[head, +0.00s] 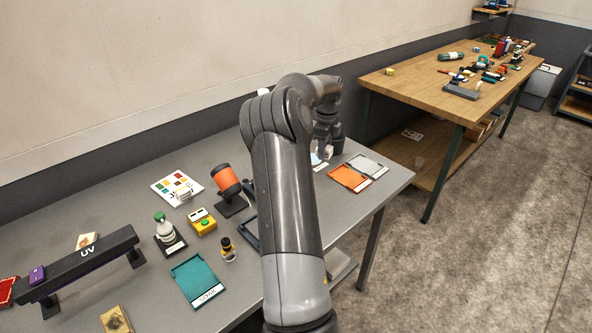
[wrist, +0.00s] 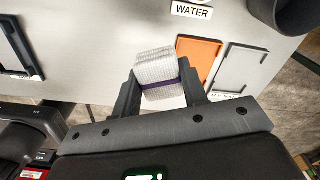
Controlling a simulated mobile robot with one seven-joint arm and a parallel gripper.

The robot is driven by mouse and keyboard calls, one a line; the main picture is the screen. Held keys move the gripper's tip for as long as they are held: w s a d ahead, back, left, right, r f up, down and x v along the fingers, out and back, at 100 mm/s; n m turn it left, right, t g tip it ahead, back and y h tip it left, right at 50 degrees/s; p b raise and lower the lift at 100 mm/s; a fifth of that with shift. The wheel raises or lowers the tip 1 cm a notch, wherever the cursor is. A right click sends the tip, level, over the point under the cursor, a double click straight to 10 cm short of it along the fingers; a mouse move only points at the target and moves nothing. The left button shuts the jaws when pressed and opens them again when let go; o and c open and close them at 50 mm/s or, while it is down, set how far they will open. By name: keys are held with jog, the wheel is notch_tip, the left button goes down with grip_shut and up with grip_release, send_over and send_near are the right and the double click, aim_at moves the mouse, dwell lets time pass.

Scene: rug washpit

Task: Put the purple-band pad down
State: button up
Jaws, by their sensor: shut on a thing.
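The purple-band pad (wrist: 155,72) is a white, folded, ribbed cloth block with a purple band around it. My gripper (wrist: 160,85) is shut on it, one finger on each side, above the grey metal bench (wrist: 110,35). I cannot tell whether the pad touches the bench. In the head view my arm hides most of the gripper, near the bench's far right end, and the pad is not clear there. An orange tray (wrist: 200,58) and a pale grey tray (wrist: 243,68) lie just right of the pad; both show in the head view, orange (head: 349,178) and grey (head: 369,165).
A WATER label (wrist: 191,11) and a dark round container (wrist: 297,14) are beyond the pad. A dark-framed tray (wrist: 16,48) is at left. A teal tray (head: 198,281), orange cylinder (head: 227,180), yellow box (head: 203,222) and UV bar (head: 82,262) stand along the bench.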

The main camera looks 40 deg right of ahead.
jog(key=w+a+f, duration=0.1)
jog(key=w+f, duration=0.1)
jog(key=w, duration=0.1)
jog(key=w+a+f, duration=0.1)
jog(key=w+f, duration=0.1)
jog(key=w, duration=0.1)
jog(key=w+a+f, duration=0.2)
jog(key=w, duration=0.2)
jog(key=shift+f, duration=2.25)
jog(key=o, duration=0.9)
jog(key=shift+f, duration=0.1)
jog(key=shift+o, duration=0.2)
